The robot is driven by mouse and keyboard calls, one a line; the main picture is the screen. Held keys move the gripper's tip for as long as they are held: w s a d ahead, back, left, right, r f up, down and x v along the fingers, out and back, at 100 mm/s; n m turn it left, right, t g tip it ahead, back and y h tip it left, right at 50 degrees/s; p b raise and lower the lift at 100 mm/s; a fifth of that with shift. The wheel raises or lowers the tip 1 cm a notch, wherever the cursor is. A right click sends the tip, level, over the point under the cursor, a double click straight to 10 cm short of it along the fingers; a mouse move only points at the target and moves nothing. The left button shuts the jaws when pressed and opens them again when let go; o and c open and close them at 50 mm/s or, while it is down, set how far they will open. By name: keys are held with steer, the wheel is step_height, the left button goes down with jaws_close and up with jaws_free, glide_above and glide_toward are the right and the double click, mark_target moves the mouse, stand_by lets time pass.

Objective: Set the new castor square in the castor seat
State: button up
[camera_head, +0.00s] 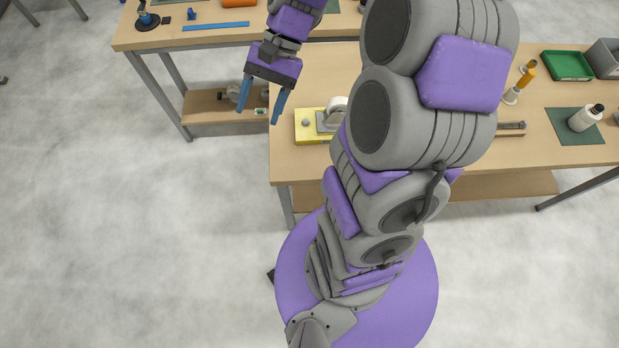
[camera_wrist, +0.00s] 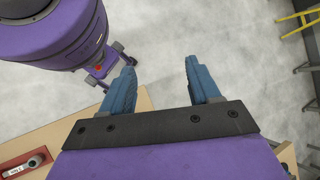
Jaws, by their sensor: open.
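A castor with a pale wheel (camera_head: 337,105) and a grey plate sits on a yellow block (camera_head: 303,136) at the left of the near bench. My arm hides its right side, and I cannot tell whether this is the new castor or whether the block is the castor seat. My gripper (camera_head: 258,115) is open and empty, left of the yellow block and apart from it, beside the bench's left edge. In the wrist view my gripper's blue fingers (camera_wrist: 159,80) are spread, with only floor between them.
Another bench (camera_head: 150,38) stands behind left, with a low shelf (camera_head: 205,108). The floor at left is clear.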

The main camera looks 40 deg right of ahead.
steer(key=s+a+n+t+h, duration=0.1)
steer(key=s+n+h, duration=0.6)
steer(key=s, duration=1.2)
steer(key=shift+s+a+n+h, duration=0.2)
steer(key=shift+a+n+h, duration=0.1)
steer(key=shift+n+h, duration=0.1)
steer(key=shift+f+b, duration=0.4)
steer(key=shift+b, duration=0.05)
